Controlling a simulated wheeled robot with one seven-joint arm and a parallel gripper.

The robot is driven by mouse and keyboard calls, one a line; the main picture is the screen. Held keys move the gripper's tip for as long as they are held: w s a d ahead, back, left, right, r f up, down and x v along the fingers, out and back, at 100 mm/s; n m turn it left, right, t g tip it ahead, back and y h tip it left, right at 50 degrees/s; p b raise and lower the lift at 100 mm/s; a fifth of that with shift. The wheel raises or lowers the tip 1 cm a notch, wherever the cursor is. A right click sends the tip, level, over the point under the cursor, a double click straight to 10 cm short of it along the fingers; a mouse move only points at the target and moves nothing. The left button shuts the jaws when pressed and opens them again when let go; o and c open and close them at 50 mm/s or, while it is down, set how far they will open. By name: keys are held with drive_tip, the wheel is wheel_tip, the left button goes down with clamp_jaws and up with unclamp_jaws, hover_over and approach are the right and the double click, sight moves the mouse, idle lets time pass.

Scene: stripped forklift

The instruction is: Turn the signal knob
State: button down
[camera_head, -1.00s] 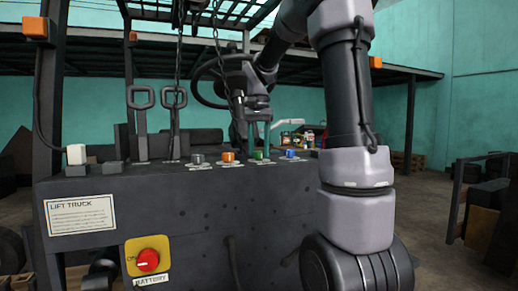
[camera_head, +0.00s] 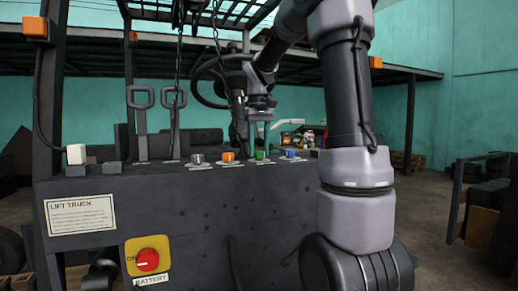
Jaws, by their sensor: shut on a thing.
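A row of small knobs stands on top of the dark console: a grey knob (camera_head: 198,158), an orange knob (camera_head: 228,157), a green knob (camera_head: 259,155) and a blue knob (camera_head: 290,153). Each has a small pale label in front, too small to read, so I cannot tell by label which is the signal knob. My gripper (camera_head: 259,148) points down from above, its fingers on either side of the green knob and shut on it. The fingertips are small and partly hard to make out against the teal wall.
The console front (camera_head: 200,205) carries a lift truck plate (camera_head: 80,215) and a red battery switch (camera_head: 147,260). Two upright levers (camera_head: 141,120) stand left of the knobs. Chains (camera_head: 217,45) hang near my wrist, and the steering wheel (camera_head: 205,98) is behind it.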

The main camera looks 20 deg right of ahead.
drive_tip(key=shift+n, duration=0.3)
drive_tip(key=shift+c, duration=1.8)
unclamp_jaws()
drive_tip(key=shift+r, duration=0.15)
wheel_tip(320, 180, up, 11)
drive_tip(key=shift+f, duration=0.2)
drive_tip(key=shift+s, duration=0.1)
